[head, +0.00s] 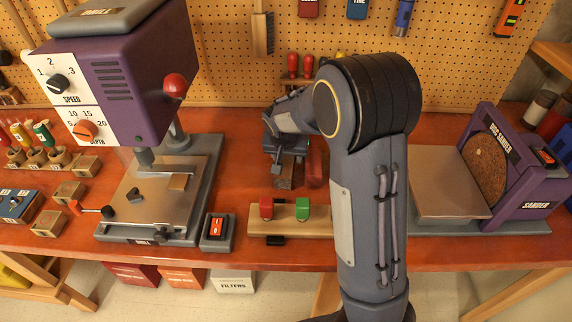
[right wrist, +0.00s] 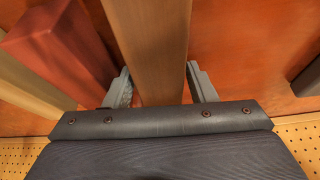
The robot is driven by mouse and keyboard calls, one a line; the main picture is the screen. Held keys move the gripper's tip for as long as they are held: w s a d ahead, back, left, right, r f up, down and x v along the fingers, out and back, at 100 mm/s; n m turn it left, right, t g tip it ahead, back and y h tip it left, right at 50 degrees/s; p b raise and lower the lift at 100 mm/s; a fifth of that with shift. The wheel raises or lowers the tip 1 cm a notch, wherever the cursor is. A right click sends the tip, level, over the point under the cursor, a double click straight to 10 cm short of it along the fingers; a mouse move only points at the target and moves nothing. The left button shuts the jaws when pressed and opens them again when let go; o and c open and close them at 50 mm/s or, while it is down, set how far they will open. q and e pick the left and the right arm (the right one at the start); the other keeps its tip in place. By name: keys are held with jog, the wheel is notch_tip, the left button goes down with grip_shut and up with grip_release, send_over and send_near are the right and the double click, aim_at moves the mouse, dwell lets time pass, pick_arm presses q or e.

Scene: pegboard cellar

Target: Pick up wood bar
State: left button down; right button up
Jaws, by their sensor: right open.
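A brown wood bar (right wrist: 150,40) runs down the middle of the right wrist view, between the two fingers of my right gripper (right wrist: 161,84). The fingers are open, one on each side of the bar; a gap shows at the right finger, and I cannot tell whether the left one touches. In the head view my right gripper (head: 287,148) is low over the back of the bench, and the end of the wood bar (head: 284,183) shows just in front of it. The rest of the bar is hidden by the gripper. My left gripper is not in view.
A red bar (right wrist: 62,42) lies beside the wood bar, with a tan one (right wrist: 25,85) beyond it. A purple drill press (head: 130,70) stands left, a disc sander (head: 500,170) right. A board with red and green buttons (head: 290,225) is in front. Pegboard (head: 225,80) closes the back.

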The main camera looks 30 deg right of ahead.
jog(key=shift+f, duration=0.15)
dwell(0.3)
jog(key=c, duration=0.9)
jog(key=shift+o, duration=0.2)
